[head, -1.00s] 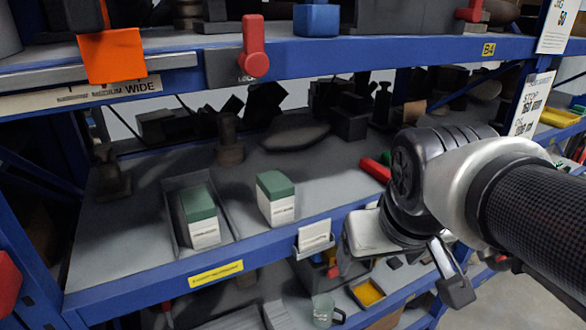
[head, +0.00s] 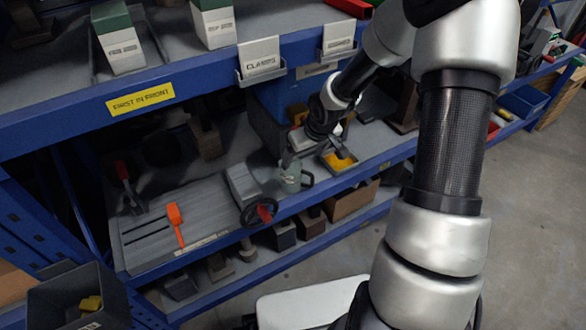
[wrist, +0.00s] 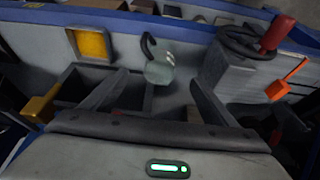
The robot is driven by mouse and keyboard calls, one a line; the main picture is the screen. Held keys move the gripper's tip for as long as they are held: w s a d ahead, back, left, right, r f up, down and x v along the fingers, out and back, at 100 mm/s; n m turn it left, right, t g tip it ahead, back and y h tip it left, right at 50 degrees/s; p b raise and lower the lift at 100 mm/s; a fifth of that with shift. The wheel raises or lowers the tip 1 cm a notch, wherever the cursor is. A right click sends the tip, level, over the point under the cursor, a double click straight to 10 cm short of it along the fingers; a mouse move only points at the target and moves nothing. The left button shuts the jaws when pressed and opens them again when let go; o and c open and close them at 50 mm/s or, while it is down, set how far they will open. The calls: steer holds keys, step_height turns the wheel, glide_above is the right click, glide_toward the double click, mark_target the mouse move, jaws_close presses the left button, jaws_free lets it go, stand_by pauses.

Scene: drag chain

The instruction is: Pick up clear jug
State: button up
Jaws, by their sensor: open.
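The clear jug (head: 289,180) with a black handle stands on the lower shelf (head: 215,237) near its front. In the wrist view the jug (wrist: 160,70) shows between my two fingers and beyond their tips, with its handle towards the top. My gripper (head: 316,156) is at the lower shelf, just above and behind the jug in the head view. In the wrist view my gripper (wrist: 161,84) has its fingers wide apart with nothing held. In the head view one finger overlaps the jug's top; I cannot tell whether they touch.
A tray of yellow material (head: 340,160) lies right of the jug. A grey block (head: 242,183) and a black handwheel (head: 259,212) with a red grip stand left of it. A dark bin (wrist: 85,88) is close to my left finger. The upper shelf edge (head: 200,85) runs above.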

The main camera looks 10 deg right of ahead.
mark_target(293, 178)
steer(key=b+x, duration=0.3)
steer(key=x, duration=0.9)
steer(key=shift+a+f+b, duration=0.2)
steer(key=shift+f+b, duration=0.15)
steer(key=shift+b, duration=0.05)
steer(key=shift+b+x, duration=0.95)
steer(key=shift+x, duration=1.75)
steer(key=shift+d, duration=0.1)
steer(key=shift+c, duration=0.5)
steer(key=shift+r, duration=0.1)
steer(key=c, duration=1.1)
